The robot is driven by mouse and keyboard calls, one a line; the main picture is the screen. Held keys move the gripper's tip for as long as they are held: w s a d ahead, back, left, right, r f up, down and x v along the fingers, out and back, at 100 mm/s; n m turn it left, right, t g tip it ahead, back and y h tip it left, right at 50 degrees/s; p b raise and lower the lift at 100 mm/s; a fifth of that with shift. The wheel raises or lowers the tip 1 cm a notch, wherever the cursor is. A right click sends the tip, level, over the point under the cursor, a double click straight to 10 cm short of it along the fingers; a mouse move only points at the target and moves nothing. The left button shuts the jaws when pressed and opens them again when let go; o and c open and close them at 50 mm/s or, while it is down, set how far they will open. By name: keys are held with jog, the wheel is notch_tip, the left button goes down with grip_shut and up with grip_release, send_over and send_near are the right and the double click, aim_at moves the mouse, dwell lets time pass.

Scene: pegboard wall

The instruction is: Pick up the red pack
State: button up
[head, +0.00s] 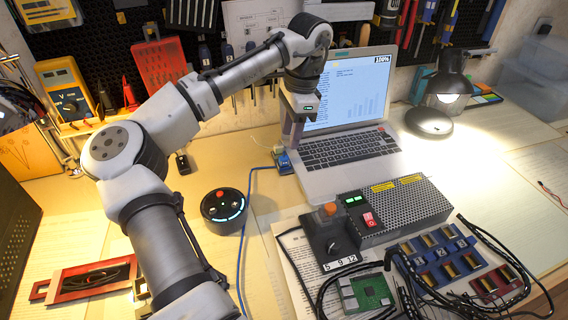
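No object is plainly marked as the red pack. A flat red holder with a black oblong item in it (95,278) lies on the table at the lower left. A red perforated case (158,65) stands at the pegboard, upper left. A small red block with coil-like parts (495,283) is at the lower right. My gripper (289,146) points down beside the laptop's left edge, just above a small blue item (283,163), apart from all three red things. Its fingers are small and seen from the side, so whether they are open or hold anything is unclear.
The open laptop (345,150) stands behind a grey perforated power box (400,208). A lit lamp (440,95) is at the right. A round black device (223,208), a green circuit board (366,292) and cables occupy the front. Bare table shows left of the laptop.

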aim_at(284, 157)
jog(key=f, duration=0.3)
jog(key=a+f, duration=0.1)
jog(key=f, duration=0.2)
jog(key=shift+s+a+f, duration=0.15)
jog(key=shift+s, duration=0.05)
grip_shut()
